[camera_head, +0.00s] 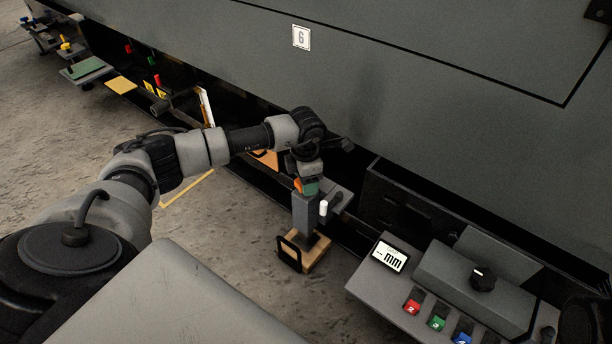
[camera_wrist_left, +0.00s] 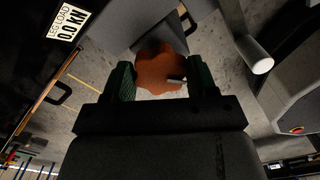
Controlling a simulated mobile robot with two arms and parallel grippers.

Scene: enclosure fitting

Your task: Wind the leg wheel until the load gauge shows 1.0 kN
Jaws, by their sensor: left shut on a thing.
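The orange lobed leg wheel (camera_wrist_left: 160,72) sits between the green finger pads of my left gripper (camera_wrist_left: 158,82) in the left wrist view. The gripper is shut on it. In the head view my left gripper (camera_head: 306,186) reaches down onto the top of the grey leg (camera_head: 304,215), and only a bit of the orange wheel (camera_head: 298,184) shows. The leg stands over a wooden block (camera_head: 317,256) on the floor. The load gauge (camera_wrist_left: 67,24), labelled LEG LOAD, appears to read 0.0 kN in the left wrist view. My right gripper is not in view.
A large grey enclosure wall (camera_head: 420,80) runs above and behind the leg. At right stands a grey panel with an mm display (camera_head: 390,256), numbered coloured buttons and a black knob (camera_head: 483,278). A black handle (camera_head: 289,254) is beside the block. The concrete floor is open at left.

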